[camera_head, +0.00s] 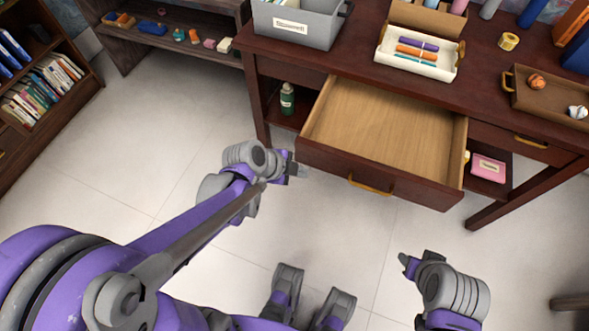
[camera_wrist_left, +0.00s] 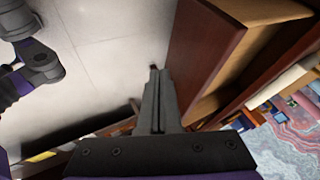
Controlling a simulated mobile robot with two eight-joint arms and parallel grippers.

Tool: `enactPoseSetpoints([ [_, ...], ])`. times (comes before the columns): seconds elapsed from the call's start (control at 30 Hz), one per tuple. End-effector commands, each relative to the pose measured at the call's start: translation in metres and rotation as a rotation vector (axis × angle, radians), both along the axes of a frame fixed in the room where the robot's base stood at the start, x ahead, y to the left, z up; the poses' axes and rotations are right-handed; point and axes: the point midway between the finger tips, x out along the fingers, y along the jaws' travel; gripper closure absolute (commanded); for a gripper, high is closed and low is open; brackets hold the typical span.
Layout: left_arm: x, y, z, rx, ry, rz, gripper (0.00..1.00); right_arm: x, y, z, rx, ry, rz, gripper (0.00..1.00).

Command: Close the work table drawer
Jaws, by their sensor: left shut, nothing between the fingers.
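The work table (camera_head: 480,100) is dark wood. Its middle drawer (camera_head: 385,125) is pulled far out and looks empty, with a light wood inside and a brass handle (camera_head: 370,185) on the dark front. My left gripper (camera_head: 300,169) is shut and empty, close by the left corner of the drawer front. In the left wrist view its fingers (camera_wrist_left: 155,95) lie together beside the drawer's dark front panel (camera_wrist_left: 203,55); I cannot tell if they touch it. My right gripper (camera_head: 404,259) is low at the right, apart from the drawer; its finger opening is unclear.
On the table stand a grey bin (camera_head: 300,22), a white tray of markers (camera_head: 415,55), a yellow tape roll (camera_head: 508,41) and a brown tray (camera_head: 545,98). A green bottle (camera_head: 287,99) and a pink box (camera_head: 488,168) sit on the lower shelf. The floor in front is clear.

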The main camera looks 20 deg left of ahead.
Motion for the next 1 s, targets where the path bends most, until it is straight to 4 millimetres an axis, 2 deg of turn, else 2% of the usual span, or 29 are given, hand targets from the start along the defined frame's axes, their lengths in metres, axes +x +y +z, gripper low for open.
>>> enactPoseSetpoints([
  [0.03,0.006,-0.005,-0.013,0.0,0.0,-0.004,1.0,0.0,0.0,-0.007,0.0,0.002,0.0,0.53],
  [0.2,0.022,-0.018,-0.04,0.0,0.0,-0.002,1.0,0.0,0.0,-0.019,0.0,0.006,0.0,0.53],
  [0.3,0.04,-0.016,-0.035,0.0,-0.001,0.001,1.0,0.0,0.0,-0.017,0.0,0.006,0.0,0.53],
  [0.5,0.057,-0.016,-0.034,0.0,0.0,0.002,1.0,0.0,0.0,-0.017,0.0,0.006,0.0,0.53],
  [1.0,0.063,-0.016,-0.034,0.0,0.0,0.002,1.0,0.0,0.0,-0.018,0.0,0.006,0.0,0.53],
])
